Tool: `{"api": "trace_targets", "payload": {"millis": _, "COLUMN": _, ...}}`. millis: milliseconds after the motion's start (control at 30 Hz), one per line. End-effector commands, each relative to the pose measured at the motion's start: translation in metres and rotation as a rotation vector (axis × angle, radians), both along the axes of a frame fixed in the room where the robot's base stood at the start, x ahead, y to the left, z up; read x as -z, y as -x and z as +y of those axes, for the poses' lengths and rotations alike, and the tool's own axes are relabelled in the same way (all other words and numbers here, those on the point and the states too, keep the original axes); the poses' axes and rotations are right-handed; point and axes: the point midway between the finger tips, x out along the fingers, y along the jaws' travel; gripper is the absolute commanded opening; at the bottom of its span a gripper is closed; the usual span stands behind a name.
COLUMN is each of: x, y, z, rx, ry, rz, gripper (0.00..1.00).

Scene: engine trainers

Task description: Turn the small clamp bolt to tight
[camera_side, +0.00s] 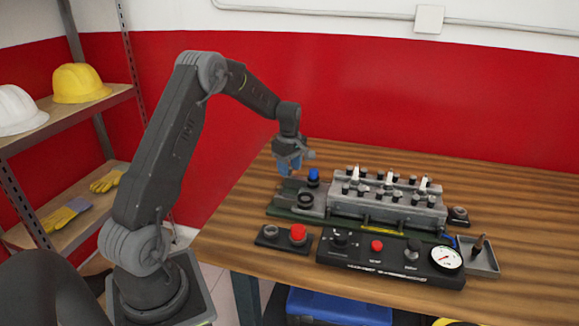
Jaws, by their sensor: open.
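My gripper (289,167) is open, points down and hangs above the left end of the engine trainer, with nothing visible between its fingers. The trainer's grey block (385,208) sits on a dark green base and carries several dark bolts and a few white-topped plugs. On the base's left part are a blue-capped post (313,178), just right of my gripper, and a dark ring (305,200) in front of it. I cannot tell which part is the small clamp bolt, or how tight it is; it is too small or hidden by my gripper.
A small box with a red button (298,233) stands front left. A black control panel (390,262) with a red button, knobs and a white gauge (447,259) lies in front. A grey tray (478,259) stands at right. The wooden table (515,210) is clear at back and far right.

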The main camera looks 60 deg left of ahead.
Motion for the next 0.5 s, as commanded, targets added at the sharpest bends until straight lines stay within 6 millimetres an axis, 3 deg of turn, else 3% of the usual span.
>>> {"api": "trace_targets", "payload": {"millis": 100, "x": -0.0001, "y": 0.0001, "z": 0.0, "rx": 0.0, "ry": 0.0, "rz": 0.0, "gripper": 0.42}}
{"api": "trace_targets", "payload": {"millis": 500, "x": -0.0006, "y": 0.0, "z": 0.0, "rx": 0.0, "ry": 0.0, "rz": 0.0, "gripper": 0.03}}
